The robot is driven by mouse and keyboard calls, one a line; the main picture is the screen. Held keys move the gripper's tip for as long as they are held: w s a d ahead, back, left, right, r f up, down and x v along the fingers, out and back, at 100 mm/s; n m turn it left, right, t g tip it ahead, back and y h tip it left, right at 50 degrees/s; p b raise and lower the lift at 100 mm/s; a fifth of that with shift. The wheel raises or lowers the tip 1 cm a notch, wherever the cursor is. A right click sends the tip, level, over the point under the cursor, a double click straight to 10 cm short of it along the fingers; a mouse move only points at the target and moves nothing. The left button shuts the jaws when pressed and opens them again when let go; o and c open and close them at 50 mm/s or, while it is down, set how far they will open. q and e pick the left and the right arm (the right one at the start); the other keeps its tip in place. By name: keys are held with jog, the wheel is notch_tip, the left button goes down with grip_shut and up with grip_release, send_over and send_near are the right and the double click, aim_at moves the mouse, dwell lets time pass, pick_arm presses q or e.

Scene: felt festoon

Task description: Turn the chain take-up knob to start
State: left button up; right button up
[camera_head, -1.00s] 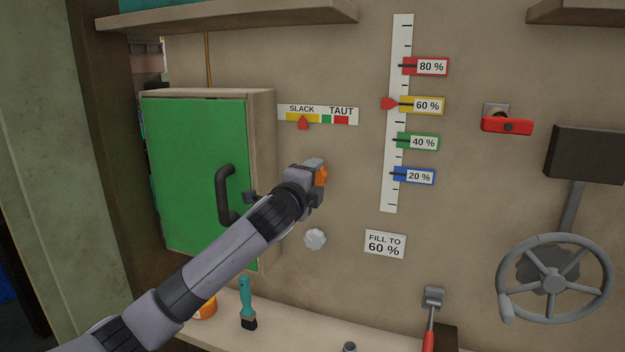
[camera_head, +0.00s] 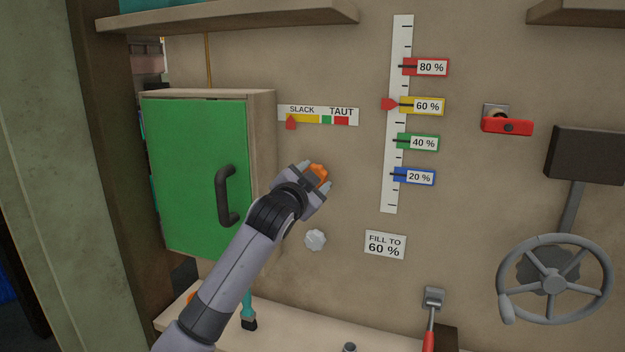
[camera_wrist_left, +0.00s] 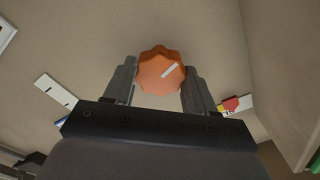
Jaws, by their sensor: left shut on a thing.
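The orange scalloped knob (camera_head: 319,173) is on the beige wall below the slack-taut scale. In the left wrist view the knob (camera_wrist_left: 155,76) sits between the two fingers, its white mark line slanting up to the right. My left gripper (camera_head: 314,180) is shut on this knob. The scale (camera_head: 342,114) runs from SLACK through yellow and green to red at TAUT. Its red pointer (camera_head: 291,123) stands at the far left, slack end. My right gripper is not in view.
A green cabinet door (camera_head: 185,175) with a dark handle (camera_head: 226,195) is just left of my arm. A pale knob (camera_head: 316,240) is below the gripper. A percent gauge (camera_head: 398,120), a red handle (camera_head: 507,126) and a grey handwheel (camera_head: 554,282) are to the right.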

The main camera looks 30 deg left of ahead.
pick_arm(q)
jog(key=n, duration=0.5)
jog(key=shift+n, duration=0.3)
dwell(0.4)
jog(key=o, duration=1)
jog(key=shift+o, duration=0.2)
jog(key=shift+s, duration=0.1)
jog(key=b+v, duration=0.1)
jog(key=v, duration=0.6)
